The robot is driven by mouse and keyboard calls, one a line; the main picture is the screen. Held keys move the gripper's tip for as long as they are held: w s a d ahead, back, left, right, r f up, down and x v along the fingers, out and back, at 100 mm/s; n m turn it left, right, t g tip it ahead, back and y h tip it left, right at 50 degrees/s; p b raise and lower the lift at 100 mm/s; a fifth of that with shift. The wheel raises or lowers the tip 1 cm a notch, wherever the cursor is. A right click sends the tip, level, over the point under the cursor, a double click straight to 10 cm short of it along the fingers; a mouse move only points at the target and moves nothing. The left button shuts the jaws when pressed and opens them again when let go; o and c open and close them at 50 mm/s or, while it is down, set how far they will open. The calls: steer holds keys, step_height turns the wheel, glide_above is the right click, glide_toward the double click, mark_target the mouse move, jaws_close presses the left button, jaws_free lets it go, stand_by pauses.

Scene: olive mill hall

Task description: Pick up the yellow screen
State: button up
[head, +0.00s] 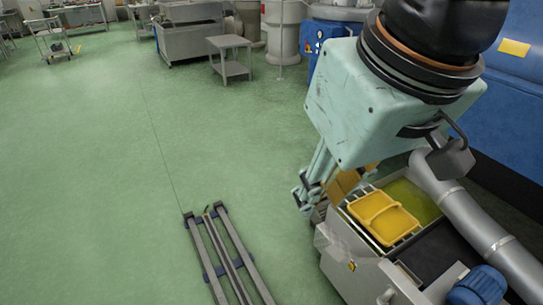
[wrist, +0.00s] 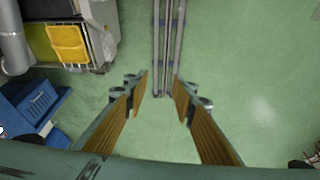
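The yellow screen (head: 383,217) is a rectangular framed piece lying on top of a grey machine (head: 340,245) at the lower right of the head view. In the wrist view the yellow screen (wrist: 68,43) is at the upper left, well to the left of my fingers. My gripper (wrist: 158,86) is open, with orange-brown pads and nothing between them. In the head view my gripper (head: 308,190) hangs beside the machine, up and left of the screen and apart from it. Its far finger is partly hidden there.
A grey pipe (head: 470,212) runs along the machine's right side. Floor rails (head: 228,255) lie left of the machine. A blue motor (head: 478,287) is at the bottom right. A small metal table (head: 230,45) stands further back.

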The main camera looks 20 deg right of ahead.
steer(key=w+d+f+m+h, duration=0.1)
steer(key=w+d+f+m, duration=0.15)
steer(key=w+d, duration=0.75)
steer(key=w+d+f+m+h, duration=0.1)
steer(key=w+d+m, duration=0.35)
steer(key=w, duration=0.85)
steer(key=w+d+f+m, duration=0.1)
steer(key=w+d+f, duration=0.3)
steer(key=d, duration=0.3)
steer(key=w+d+f+m+h, duration=0.1)
steer(key=w+d+f, duration=0.3)
steer(key=d, duration=0.3)
steer(key=w+d+f, duration=0.4)
steer(key=d+f, duration=0.1)
steer(key=d, duration=0.2)
steer(key=w+d+f+m+t+p, duration=0.15)
steer(key=d+f+m, duration=0.35)
steer(key=d+f, duration=1.5)
steer(key=s+d+f+m, duration=0.1)
steer(key=s+d+f, duration=0.2)
steer(key=f, duration=0.5)
steer(key=s+d+f+m, duration=0.1)
steer(key=d+f, duration=0.3)
steer(key=f, duration=0.5)
steer(key=s+d+f+m, duration=0.2)
steer(key=s+d+f, duration=0.2)
steer(key=f, duration=0.5)
steer(key=shift+s+d+f+t+h, duration=0.25)
steer(key=shift+s+t+h, duration=0.1)
steer(key=shift+t, duration=0.1)
